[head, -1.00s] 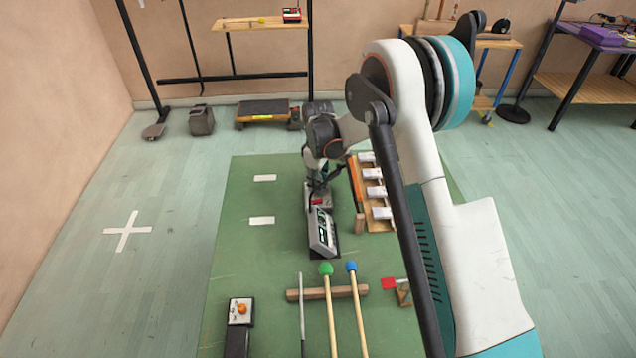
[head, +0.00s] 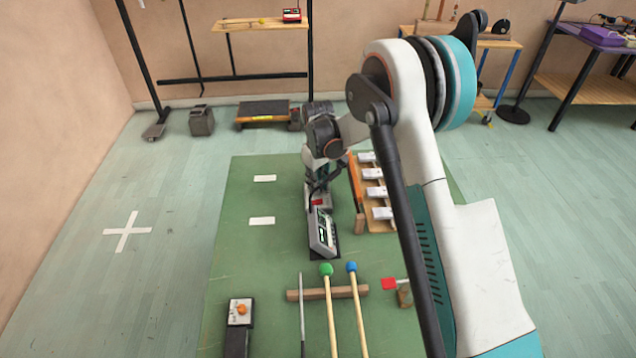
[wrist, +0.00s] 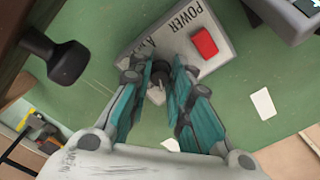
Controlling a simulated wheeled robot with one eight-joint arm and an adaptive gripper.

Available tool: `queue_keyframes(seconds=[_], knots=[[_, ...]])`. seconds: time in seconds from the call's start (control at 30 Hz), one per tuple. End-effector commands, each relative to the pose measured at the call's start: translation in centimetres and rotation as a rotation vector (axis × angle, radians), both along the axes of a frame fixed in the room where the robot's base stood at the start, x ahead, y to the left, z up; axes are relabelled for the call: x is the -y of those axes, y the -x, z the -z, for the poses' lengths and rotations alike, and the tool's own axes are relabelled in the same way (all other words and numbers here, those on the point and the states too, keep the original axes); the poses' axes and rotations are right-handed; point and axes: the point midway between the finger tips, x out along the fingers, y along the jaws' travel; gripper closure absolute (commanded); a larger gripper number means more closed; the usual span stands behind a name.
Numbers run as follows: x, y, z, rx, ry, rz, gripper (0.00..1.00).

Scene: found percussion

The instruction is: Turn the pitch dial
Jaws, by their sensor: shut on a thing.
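A grey panel marked POWER (wrist: 180,35) carries a red switch (wrist: 204,42) and a partly hidden label starting with A. A small dark knob (wrist: 159,73), which looks like the pitch dial, stands on the panel by that label. My gripper (wrist: 160,82) is shut on the knob, with a teal-padded finger on each side. The fingers hide part of the knob, and I see no pointer mark on it. In the head view, the red switch (head: 317,202) shows just below my wrist, behind a grey box with a dark display (head: 322,232). The knob is hidden there.
White-topped bars on a wooden frame (head: 359,208) stand close right of my wrist. Two mallets (head: 331,310) rest on a wooden bar (head: 293,295) in front. A small box with an orange knob (head: 240,311) is front left. The green mat (head: 245,255) is clear at left.

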Motion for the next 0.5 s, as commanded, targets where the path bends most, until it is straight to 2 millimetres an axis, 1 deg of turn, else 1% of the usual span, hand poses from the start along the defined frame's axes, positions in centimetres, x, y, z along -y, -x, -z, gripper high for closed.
queue_keyframes(seconds=[0.17,0.2,0.27,0.5], knots=[[0.01,-0.04,-0.03,0.001,0.0,-0.001,1.0],[0.01,-0.04,-0.03,0.001,0.0,-0.001,0.72],[0.0,-0.04,-0.03,0.001,0.0,-0.001,0.59],[0.0,-0.01,-0.01,0.0,0.0,-0.001,0.59]])
